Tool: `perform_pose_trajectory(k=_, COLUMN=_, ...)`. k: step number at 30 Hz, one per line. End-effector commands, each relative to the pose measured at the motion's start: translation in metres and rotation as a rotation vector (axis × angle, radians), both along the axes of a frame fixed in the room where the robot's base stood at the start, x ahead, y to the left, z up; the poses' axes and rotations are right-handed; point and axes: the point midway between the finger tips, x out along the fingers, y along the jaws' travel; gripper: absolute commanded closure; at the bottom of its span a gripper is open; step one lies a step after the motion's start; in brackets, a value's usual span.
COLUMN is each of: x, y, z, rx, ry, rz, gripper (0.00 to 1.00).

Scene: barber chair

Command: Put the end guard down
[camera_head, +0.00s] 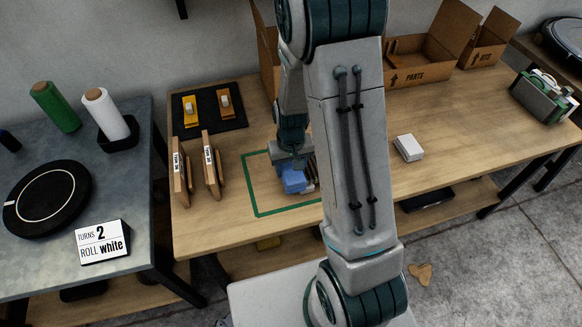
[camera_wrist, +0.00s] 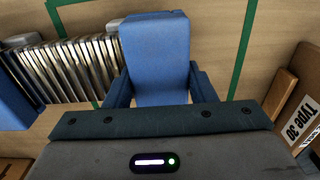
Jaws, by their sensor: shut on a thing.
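The end guard is a blue block (camera_wrist: 157,62), held between the two fingers of my gripper (camera_wrist: 160,92) in the wrist view. In the head view the blue guard (camera_head: 293,180) shows beneath my gripper (camera_head: 292,163), inside the green taped outline (camera_head: 256,199) on the wooden table. To its left in the wrist view is a row of thin upright pieces (camera_wrist: 68,68), close to the guard. A second blue block (camera_wrist: 12,105) is at the row's far left end. I cannot tell whether the held guard touches the table or the row.
Two wooden boards with labels (camera_head: 210,166) stand left of the outline. A dark mat (camera_head: 207,109) with yellow and orange pieces lies behind them. A white box (camera_head: 408,147) sits to the right. Cardboard boxes (camera_head: 425,58) stand at the back. The table's right part has free room.

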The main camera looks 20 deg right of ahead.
Motion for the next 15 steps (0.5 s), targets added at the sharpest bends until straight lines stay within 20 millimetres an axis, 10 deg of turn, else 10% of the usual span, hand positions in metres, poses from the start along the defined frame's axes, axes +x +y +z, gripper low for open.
perform_pose_trajectory(k=2, x=-0.0065, y=0.0005, z=-0.0107, rx=0.0, ry=0.02, rz=0.002, gripper=0.71)
perform_pose_trajectory(k=3, x=-0.0069, y=0.0005, z=-0.0111, rx=0.0, ry=0.021, rz=0.002, gripper=0.39)
perform_pose_trajectory(k=4, x=-0.0072, y=0.0006, z=-0.0114, rx=0.0, ry=0.021, rz=0.002, gripper=0.3)
perform_pose_trajectory(k=15, x=-0.0079, y=-0.0049, z=-0.0131, rx=0.0, ry=0.023, rz=-0.006, gripper=0.28)
